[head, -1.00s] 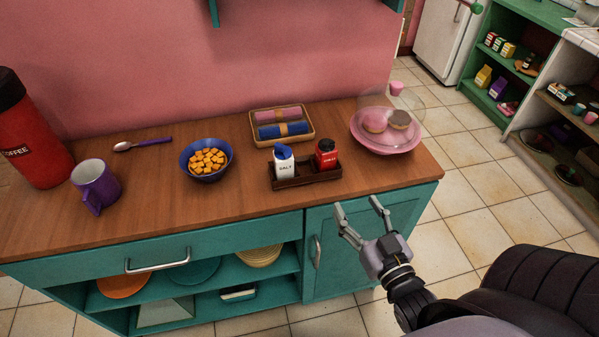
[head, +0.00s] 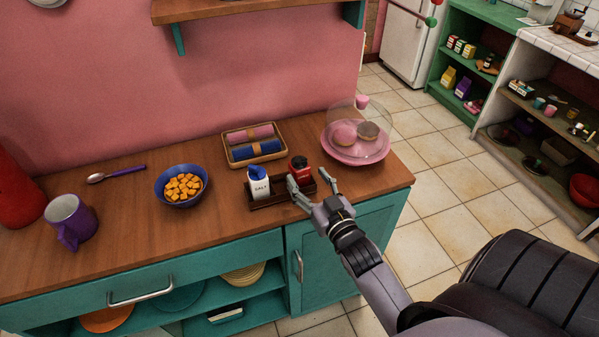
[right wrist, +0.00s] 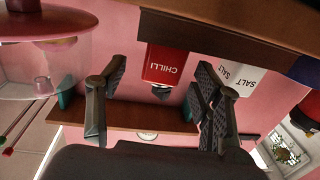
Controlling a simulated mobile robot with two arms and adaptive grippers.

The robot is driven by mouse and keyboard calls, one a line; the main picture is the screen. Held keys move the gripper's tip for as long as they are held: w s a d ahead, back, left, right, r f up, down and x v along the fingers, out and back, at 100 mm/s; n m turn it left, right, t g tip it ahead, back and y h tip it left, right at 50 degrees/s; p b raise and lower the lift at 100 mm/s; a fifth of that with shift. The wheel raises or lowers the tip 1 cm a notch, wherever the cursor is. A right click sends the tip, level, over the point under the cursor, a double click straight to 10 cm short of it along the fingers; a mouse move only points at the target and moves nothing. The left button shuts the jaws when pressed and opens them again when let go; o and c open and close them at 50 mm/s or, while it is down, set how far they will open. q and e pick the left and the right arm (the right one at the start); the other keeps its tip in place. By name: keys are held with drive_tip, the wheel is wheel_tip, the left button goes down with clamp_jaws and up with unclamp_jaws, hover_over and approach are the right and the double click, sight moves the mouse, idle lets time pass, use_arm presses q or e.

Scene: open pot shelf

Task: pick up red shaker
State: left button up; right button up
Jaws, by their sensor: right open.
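The red shaker (head: 299,168) with a dark top stands in a dark wooden caddy (head: 268,201) on the counter. In the right wrist view the shaker lies between the open fingers (right wrist: 158,84), apart from both. My left gripper is not in view.
A pink plate (head: 338,151) with buns under a clear dome stands right of the caddy. A tray of rolled napkins (head: 237,137) lies behind it. A blue bowl (head: 181,198) and purple mug (head: 71,222) stand left. A wall shelf (head: 230,8) hangs above.

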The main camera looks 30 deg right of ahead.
sight(304, 173)
drive_tip(key=w, duration=0.2)
drive_tip(key=w+p, duration=0.1)
drive_tip(key=shift+w+d+r, duration=0.1)
drive_tip(key=shift+w+r, duration=0.25)
drive_tip(key=shift+w, duration=0.05)
drive_tip(key=shift+w+d+f, duration=0.1)
drive_tip(key=shift+w+f, duration=0.05)
drive_tip(key=shift+w, duration=0.35)
drive_tip(key=shift+s, duration=0.1)
drive_tip(key=shift+c, duration=0.5)
drive_tip(key=c, duration=1.2)
drive_tip(key=shift+c, duration=0.3)
drive_tip(key=shift+r, duration=0.2)
